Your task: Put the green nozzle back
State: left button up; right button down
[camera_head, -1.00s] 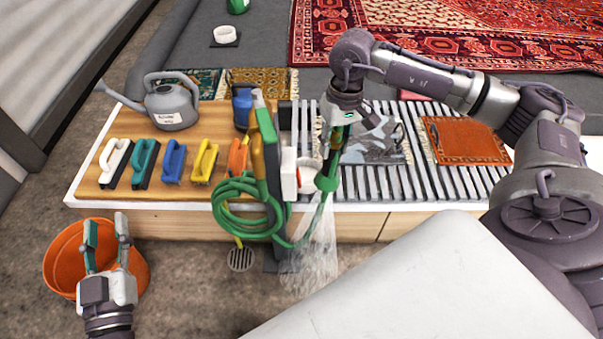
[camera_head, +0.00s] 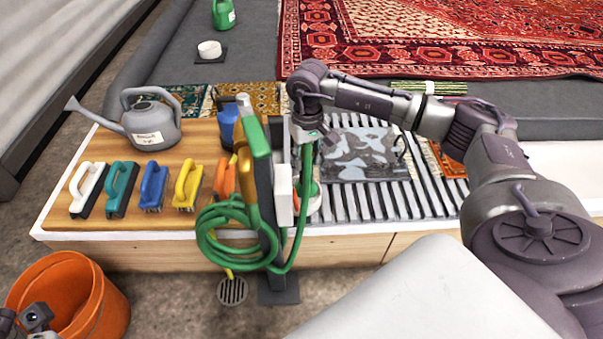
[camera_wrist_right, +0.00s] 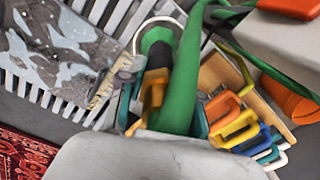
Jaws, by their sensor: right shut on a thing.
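My right gripper (camera_head: 307,132) is shut on the green nozzle, just right of the upright dark post (camera_head: 268,195). The nozzle points down, with its green hose (camera_head: 232,212) looped over the post's left side. In the right wrist view the green nozzle (camera_wrist_right: 157,40) shows beyond the fingers, within the outline of a pale round ring (camera_wrist_right: 166,20). I cannot tell whether it sits inside the ring or above it. A white box (camera_head: 283,193) is fixed to the post. My left gripper (camera_head: 35,318) is cut off at the lower left, so its jaws are unclear.
Several brushes (camera_head: 152,187) and a grey watering can (camera_head: 150,122) stand on the wooden board left of the post. A patterned grey piece (camera_head: 358,155) lies on the slatted rack to the right. An orange bucket (camera_head: 95,305) stands on the floor.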

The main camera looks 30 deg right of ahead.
jog(key=shift+w+a+f, duration=0.3)
jog(key=shift+w+f, duration=0.15)
jog(key=shift+w, duration=0.15)
notch_tip(320, 180, down, 4)
jog(key=shift+b, duration=1.05)
jog(key=shift+r, duration=0.1)
jog(key=c, duration=0.8)
grip_release()
jog(key=shift+f, duration=0.2)
jog(key=shift+r, duration=0.1)
